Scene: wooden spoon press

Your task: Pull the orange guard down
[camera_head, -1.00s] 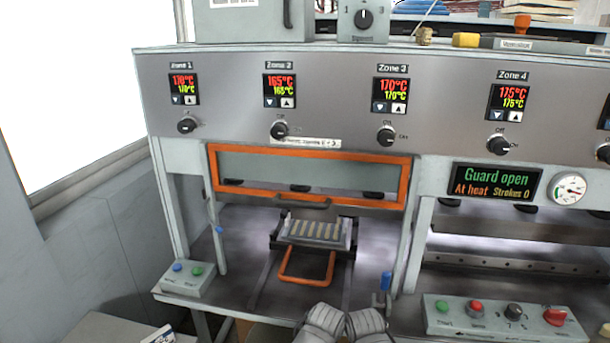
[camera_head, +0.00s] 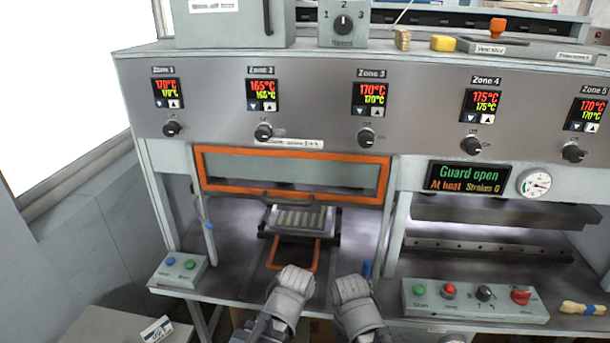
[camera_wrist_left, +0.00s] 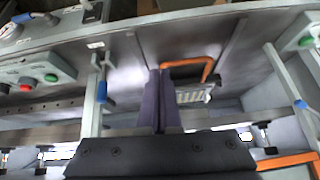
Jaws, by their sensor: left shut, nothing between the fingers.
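The guard (camera_head: 340,200) is an orange frame around a clear pane, raised in the left press bay, with a dark handle on its lower bar. Part of its orange frame shows in the left wrist view (camera_wrist_left: 288,160). The display (camera_head: 468,178) reads "Guard open". My left gripper (camera_head: 293,274) is below the guard, in front of the tray, apart from the guard. In the left wrist view its dark fingers (camera_wrist_left: 160,74) are together and empty. My right gripper (camera_head: 350,284) is to its right; its fingers are hidden.
A tray (camera_head: 300,218) with an orange pull handle (camera_head: 312,262) sits under the guard. A blue-tipped lever (camera_head: 366,269) is at the right. Button boxes (camera_head: 180,271) (camera_head: 475,300) stand at either side. The space in front of the guard is clear.

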